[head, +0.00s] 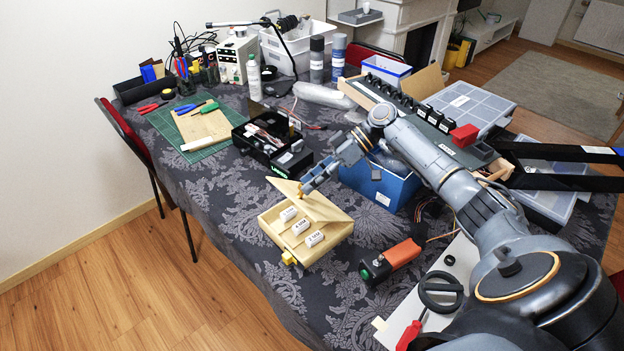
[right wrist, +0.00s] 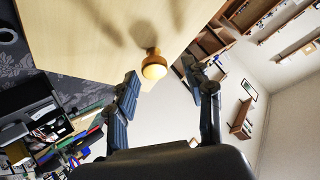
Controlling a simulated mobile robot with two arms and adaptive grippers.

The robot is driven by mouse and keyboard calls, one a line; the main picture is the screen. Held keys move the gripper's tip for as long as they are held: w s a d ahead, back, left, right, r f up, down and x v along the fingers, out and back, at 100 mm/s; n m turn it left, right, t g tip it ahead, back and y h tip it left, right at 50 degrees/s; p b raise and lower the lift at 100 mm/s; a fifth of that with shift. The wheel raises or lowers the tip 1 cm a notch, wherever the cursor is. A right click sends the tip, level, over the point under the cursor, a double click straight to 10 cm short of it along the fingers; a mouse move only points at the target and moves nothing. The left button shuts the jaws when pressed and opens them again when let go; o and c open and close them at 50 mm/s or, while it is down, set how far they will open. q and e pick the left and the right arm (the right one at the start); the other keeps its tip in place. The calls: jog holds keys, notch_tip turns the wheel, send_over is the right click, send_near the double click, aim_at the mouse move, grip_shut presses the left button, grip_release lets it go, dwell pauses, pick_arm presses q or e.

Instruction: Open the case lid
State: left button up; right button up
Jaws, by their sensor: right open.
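The pale wooden case (head: 283,237) stands on the table's near part, with small white labelled blocks (head: 302,226) inside. Its lid (head: 322,207) is tilted up, partly open, so the inside shows. In the right wrist view, the lid's flat face (right wrist: 100,40) fills the upper left, with a round wooden knob (right wrist: 154,66) on it. My right gripper (head: 305,186) is at the raised lid. Its two fingers (right wrist: 161,76) are apart, one on each side of the knob; I cannot tell whether either touches it. My left gripper is not in view.
A blue bin (head: 375,188) stands close behind the case, under my right forearm. A black open box (head: 268,140) is behind to the left. An orange-and-black device (head: 390,261) lies to the right. Bare tablecloth (head: 215,190) lies left of the case.

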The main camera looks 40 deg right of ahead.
jog(key=v, duration=1.2)
